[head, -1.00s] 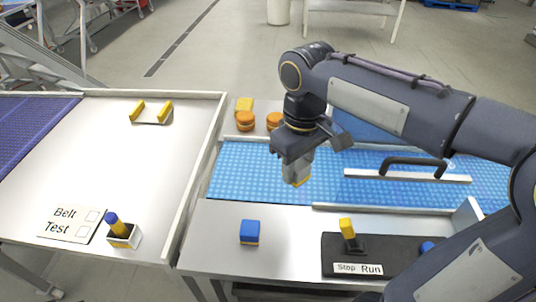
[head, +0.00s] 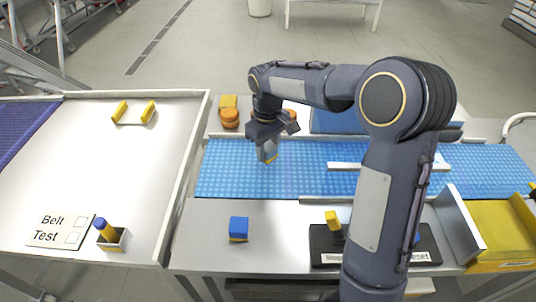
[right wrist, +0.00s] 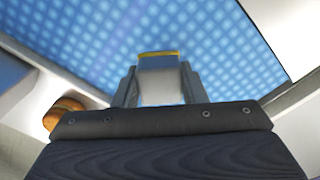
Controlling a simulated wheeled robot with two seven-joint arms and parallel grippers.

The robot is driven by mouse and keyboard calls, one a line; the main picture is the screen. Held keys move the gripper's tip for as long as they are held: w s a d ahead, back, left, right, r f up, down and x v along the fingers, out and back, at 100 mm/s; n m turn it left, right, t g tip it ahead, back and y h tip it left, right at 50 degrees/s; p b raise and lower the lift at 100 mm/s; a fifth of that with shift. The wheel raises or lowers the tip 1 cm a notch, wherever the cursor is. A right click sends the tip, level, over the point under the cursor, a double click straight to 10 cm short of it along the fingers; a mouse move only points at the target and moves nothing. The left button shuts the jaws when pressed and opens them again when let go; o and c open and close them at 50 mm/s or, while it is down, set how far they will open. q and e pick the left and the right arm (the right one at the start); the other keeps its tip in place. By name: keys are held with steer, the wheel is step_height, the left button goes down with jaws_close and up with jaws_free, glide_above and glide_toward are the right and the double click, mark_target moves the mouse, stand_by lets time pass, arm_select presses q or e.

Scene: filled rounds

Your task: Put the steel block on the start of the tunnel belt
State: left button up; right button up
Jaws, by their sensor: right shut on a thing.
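The steel block (head: 267,152), grey with a yellow band at its lower end, is held in my right gripper (head: 266,146). The block also shows in the right wrist view (right wrist: 158,80) between the two fingers. The gripper is over the left part of the blue tunnel belt (head: 232,172); I cannot tell whether the block touches the belt. The tunnel's blue top (head: 335,120) is to the right, partly hidden by my right arm. My left gripper is not in view.
A blue block (head: 239,229) sits on the front ledge, left of the switch panel (head: 325,245). Orange and yellow pieces (head: 230,117) stand behind the belt. A white table (head: 110,170) with a raised edge is at left. A yellow bin (head: 500,225) is at right.

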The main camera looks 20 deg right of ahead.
mark_target(268, 156)
steer(key=shift+w+f, duration=0.1)
steer(key=shift+f, duration=1.45)
steer(key=shift+f, duration=0.15)
steer(key=o, duration=1.2)
step_height(268, 156, up, 12)
steer(key=shift+r, duration=0.15)
